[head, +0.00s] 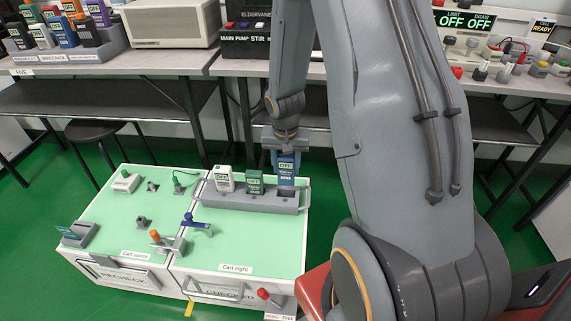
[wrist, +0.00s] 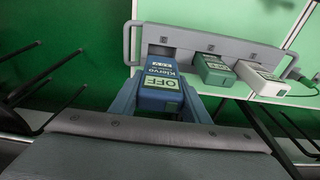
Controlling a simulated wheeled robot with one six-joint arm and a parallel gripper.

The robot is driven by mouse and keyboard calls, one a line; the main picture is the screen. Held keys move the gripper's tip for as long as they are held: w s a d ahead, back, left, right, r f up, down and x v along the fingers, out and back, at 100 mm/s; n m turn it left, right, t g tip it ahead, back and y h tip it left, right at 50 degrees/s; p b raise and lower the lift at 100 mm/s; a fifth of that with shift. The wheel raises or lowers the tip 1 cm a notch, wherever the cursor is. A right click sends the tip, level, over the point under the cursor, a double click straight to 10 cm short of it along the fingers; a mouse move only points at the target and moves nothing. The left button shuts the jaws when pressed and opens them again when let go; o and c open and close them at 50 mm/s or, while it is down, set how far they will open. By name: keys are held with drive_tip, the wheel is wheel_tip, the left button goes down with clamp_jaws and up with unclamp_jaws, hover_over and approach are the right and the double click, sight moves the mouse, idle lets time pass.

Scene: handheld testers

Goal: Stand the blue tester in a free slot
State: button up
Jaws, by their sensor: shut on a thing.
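The blue tester (head: 287,168) has a screen reading OFF. My gripper (head: 284,150) is shut on it, with one finger on each side; in the wrist view the tester (wrist: 161,82) shows between the fingers (wrist: 160,100). It is held roughly upright at the right end of the grey rack (head: 230,201) on the right cart. A dark slot opening (wrist: 160,50) shows beside the tester in the wrist view. I cannot tell whether its lower end is inside the slot or just above it. A white tester (head: 224,178) and a green tester (head: 255,183) stand in the rack's other slots.
The cart tops (head: 240,245) carry a blue-handled valve (head: 197,222), an orange-tipped fitting (head: 160,240) and a small holder (head: 78,234) at the left. A bench with more testers (head: 62,28) stands behind. The right cart's front surface is mostly bare.

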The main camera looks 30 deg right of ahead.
sight(286, 185)
drive_tip(key=shift+f+b, duration=1.35)
drive_tip(key=shift+f, duration=0.5)
drive_tip(key=shift+f+b, duration=2.45)
drive_tip(key=shift+f, duration=0.1)
drive_tip(key=o, duration=1.2)
drive_tip(key=shift+r, duration=0.1)
drive_tip(key=r+p, duration=0.1)
drive_tip(key=r, duration=0.1)
drive_tip(key=r+p, duration=0.1)
drive_tip(key=r, duration=0.1)
drive_tip(key=s+r+p, duration=0.1)
drive_tip(key=r, duration=0.1)
drive_tip(key=shift+a+r, duration=0.25)
drive_tip(key=shift+r, duration=0.55)
